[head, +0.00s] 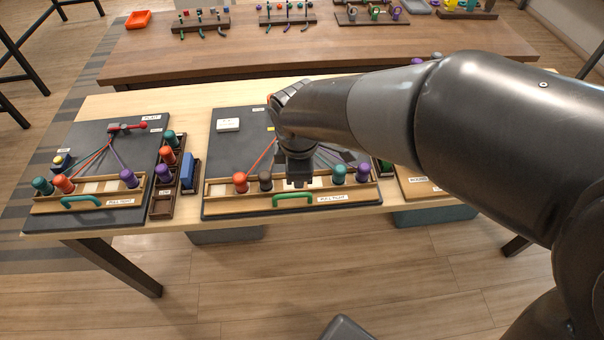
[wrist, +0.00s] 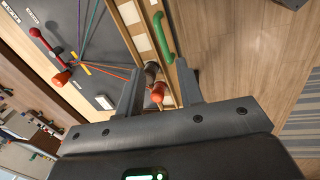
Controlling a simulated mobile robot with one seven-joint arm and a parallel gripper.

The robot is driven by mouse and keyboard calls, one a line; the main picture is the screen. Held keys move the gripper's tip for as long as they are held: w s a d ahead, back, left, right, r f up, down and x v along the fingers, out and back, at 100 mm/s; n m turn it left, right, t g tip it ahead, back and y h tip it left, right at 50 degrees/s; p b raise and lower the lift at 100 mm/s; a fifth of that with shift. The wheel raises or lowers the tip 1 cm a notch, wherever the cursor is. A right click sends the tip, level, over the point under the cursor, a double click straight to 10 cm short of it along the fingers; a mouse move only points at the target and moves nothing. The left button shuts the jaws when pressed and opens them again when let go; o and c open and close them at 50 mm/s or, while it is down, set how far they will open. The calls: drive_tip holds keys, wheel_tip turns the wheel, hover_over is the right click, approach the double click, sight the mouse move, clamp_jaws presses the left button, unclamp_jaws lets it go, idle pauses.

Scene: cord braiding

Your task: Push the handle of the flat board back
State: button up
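The middle dark board (head: 225,150) has a wooden slide along its front edge. A green handle (head: 293,199) sits on the front of that slide beside a white label. It also shows in the wrist view (wrist: 164,38). Orange (head: 240,182), brown (head: 265,181), teal (head: 339,174) and purple (head: 363,172) bobbins stand on the slide. My gripper (head: 297,180) hangs over the middle of the slide, behind the handle in the picture. In the wrist view its two fingers (wrist: 160,84) are apart, with orange and brown bobbins visible between them. I see no contact with the handle.
A left board (head: 100,150) has its own teal handle (head: 81,201) and bobbins. A bobbin rack (head: 162,205) and a blue block (head: 188,172) stand between the boards. My arm hides most of the right side.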

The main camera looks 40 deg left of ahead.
sight(291, 195)
drive_tip(key=shift+n, duration=0.4)
drive_tip(key=x, duration=0.4)
drive_tip(key=s+x, duration=0.1)
drive_tip(key=x, duration=0.2)
drive_tip(key=a+x, duration=0.1)
drive_tip(key=x, duration=0.3)
drive_tip(key=shift+s+a+f, duration=0.1)
drive_tip(key=shift+s+f, duration=0.1)
drive_tip(key=shift+f, duration=0.1)
drive_tip(key=shift+c, duration=0.3)
clamp_jaws()
